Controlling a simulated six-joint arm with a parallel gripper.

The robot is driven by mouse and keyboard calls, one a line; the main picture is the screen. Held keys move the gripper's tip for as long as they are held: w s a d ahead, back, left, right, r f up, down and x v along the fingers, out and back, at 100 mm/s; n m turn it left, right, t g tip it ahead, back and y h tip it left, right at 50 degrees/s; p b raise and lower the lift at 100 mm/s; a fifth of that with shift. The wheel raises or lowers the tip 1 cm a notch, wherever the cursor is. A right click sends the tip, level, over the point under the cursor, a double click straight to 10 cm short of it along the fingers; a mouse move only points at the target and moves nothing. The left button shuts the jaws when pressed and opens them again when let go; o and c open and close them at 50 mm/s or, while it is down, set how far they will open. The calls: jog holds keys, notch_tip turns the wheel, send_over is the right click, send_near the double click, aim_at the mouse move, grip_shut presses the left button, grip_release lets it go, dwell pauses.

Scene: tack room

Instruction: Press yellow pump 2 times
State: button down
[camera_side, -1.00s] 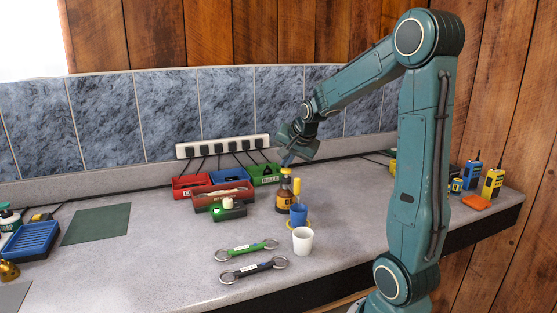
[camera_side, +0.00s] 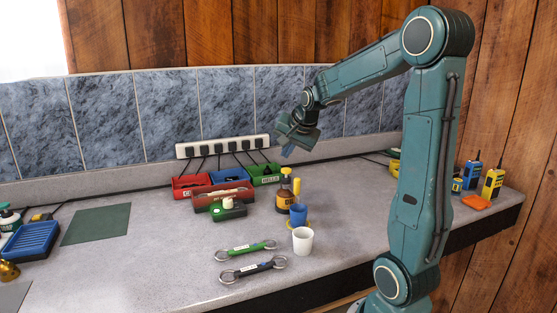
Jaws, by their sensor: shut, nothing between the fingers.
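A brown bottle (camera_side: 284,200) with a yellow label stands upright on the counter, with a yellow pump head (camera_side: 286,171) on top. My gripper (camera_side: 288,150) is shut and empty. It points down and appears a little above the pump head, with a visible gap between them. A blue cup (camera_side: 298,216) with a yellow-handled item (camera_side: 297,189) in it stands close to the bottle's right side.
A white cup (camera_side: 302,240) stands in front of the blue cup. Red (camera_side: 189,187), blue and green (camera_side: 265,175) bins line the back, below a power strip (camera_side: 222,146).

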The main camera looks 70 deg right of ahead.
jog(key=shift+r, duration=2.15)
notch_tip(320, 180, up, 6)
send_over(287, 170)
jog(key=s+a+f+n+y, duration=0.1)
jog(key=a+n, duration=0.3)
jog(key=a, duration=0.6)
jog(key=s+a+f+n+y, duration=0.1)
jog(key=s+a+f+n, duration=0.3)
jog(key=a, duration=0.5)
jog(key=s+a+f+n+y, duration=0.2)
jog(key=s+a+f+n, duration=0.3)
jog(key=s+a+n, duration=0.3)
jog(key=shift+s+a+f+n+y, duration=0.15)
jog(key=shift+s+a+n+y, duration=0.2)
jog(key=shift+s+a, duration=0.5)
